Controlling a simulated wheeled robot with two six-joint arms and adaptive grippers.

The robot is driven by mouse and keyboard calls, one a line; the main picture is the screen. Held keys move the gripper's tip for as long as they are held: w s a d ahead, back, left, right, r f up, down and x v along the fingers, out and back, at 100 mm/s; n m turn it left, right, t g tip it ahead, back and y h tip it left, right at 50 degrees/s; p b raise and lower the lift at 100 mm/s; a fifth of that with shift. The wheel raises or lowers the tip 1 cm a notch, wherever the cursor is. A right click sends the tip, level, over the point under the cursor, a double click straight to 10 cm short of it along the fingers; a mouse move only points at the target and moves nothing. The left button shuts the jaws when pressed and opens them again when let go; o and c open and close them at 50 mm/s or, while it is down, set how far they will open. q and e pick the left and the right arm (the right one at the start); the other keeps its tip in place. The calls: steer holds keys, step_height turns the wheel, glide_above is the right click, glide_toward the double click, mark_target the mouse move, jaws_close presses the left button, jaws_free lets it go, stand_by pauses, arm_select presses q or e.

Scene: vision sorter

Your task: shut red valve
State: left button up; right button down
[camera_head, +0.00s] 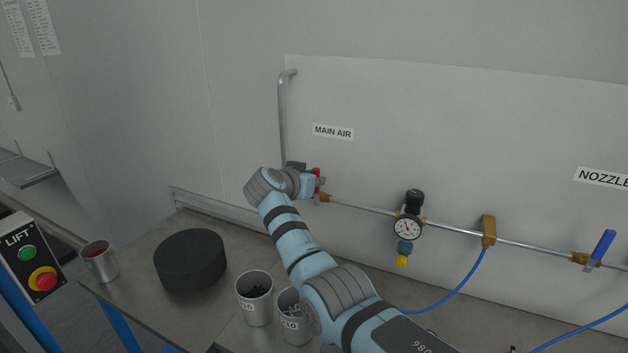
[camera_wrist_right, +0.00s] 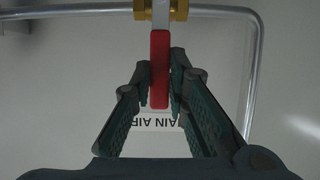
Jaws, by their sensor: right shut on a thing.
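The red valve handle (camera_head: 317,182) is on the pipe below the MAIN AIR label (camera_head: 333,132). In the right wrist view the red handle (camera_wrist_right: 159,68) runs straight out from the brass valve body (camera_wrist_right: 160,10). My right gripper (camera_wrist_right: 160,88) is shut on the handle, with a finger on each side of it. In the head view my right gripper (camera_head: 312,184) reaches the valve from the left and my wrist hides part of the valve. My left gripper is not in view.
A gauge (camera_head: 407,229) and a blue-handled valve (camera_head: 601,247) sit further right on the pipe. On the bench are a black round block (camera_head: 190,261), two cups of small parts (camera_head: 254,306) and a metal cup (camera_head: 99,262). A LIFT button box (camera_head: 30,262) is at left.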

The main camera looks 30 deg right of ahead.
steer(key=shift+r, duration=0.1)
steer(key=c, duration=1.6)
jaws_free()
steer(key=shift+o, duration=0.2)
steer(key=shift+a, duration=0.15)
steer(key=v, duration=1.2)
steer(key=shift+w, duration=0.1)
